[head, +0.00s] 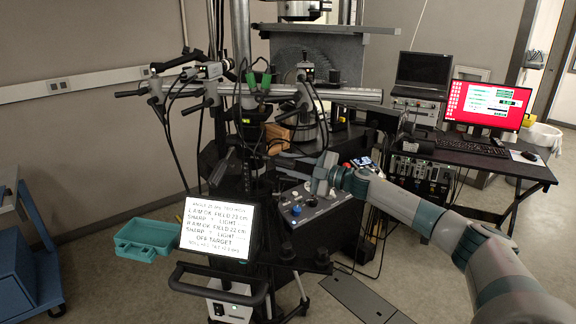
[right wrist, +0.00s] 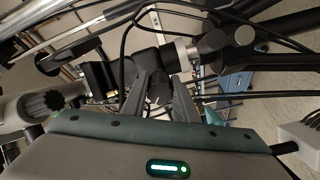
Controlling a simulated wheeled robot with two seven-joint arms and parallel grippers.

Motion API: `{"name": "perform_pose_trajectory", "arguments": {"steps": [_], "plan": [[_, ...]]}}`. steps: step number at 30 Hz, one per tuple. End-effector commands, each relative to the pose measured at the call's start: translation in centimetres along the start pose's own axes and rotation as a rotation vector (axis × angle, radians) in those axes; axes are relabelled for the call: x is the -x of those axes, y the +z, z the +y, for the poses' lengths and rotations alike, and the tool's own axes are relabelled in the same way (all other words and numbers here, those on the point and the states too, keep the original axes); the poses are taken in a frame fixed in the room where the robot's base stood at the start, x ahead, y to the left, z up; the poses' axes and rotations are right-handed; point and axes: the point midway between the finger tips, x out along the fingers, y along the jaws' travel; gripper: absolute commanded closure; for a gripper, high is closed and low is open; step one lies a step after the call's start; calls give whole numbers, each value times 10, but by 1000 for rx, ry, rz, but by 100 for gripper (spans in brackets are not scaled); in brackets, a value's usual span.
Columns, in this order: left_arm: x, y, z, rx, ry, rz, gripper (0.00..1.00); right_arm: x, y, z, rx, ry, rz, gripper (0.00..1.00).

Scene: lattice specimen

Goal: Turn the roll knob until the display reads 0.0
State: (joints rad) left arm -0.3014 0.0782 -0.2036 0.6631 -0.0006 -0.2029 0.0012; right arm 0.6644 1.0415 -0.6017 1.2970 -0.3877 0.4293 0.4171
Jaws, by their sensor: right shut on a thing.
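The display (head: 222,229) is a bright white screen with black text at the lower middle of the head view. Its lines include "OFF TARGET"; the bottom line seems to give a roll value, too small to read surely. My right gripper (head: 322,172) reaches in from the right, beside the dark stand above the knobbed panel. In the right wrist view its two grey fingers (right wrist: 162,100) are shut on a small dark part (right wrist: 158,88), which looks like the roll knob and is mostly hidden between them. My left gripper is not in view.
A grey panel with several knobs (head: 308,209) lies just below my right gripper. Black cables and camera arms (head: 270,97) crowd the space behind it. A desk with a red-screened monitor (head: 487,104) and a laptop (head: 424,70) stands right. A teal crate (head: 148,240) lies on the floor.

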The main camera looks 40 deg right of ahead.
Motion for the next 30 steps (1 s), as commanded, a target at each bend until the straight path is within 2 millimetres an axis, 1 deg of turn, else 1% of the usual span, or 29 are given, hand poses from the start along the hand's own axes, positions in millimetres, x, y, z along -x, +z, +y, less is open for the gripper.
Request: {"name": "perform_pose_trajectory", "arguments": {"steps": [6,7,9,18,23,28,30], "plan": [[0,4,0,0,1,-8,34,0,0,0,-1,0,1,96],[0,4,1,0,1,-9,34,0,0,0,-1,0,1,69],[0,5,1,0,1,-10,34,0,0,0,-1,0,1,55],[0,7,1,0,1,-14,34,0,0,0,-1,-1,0,55],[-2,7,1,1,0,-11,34,4,0,-2,-1,-1,0,55],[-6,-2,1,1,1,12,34,17,2,-2,-1,-1,-1,55],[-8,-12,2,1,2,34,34,24,2,-3,-1,-2,-1,55]]}}
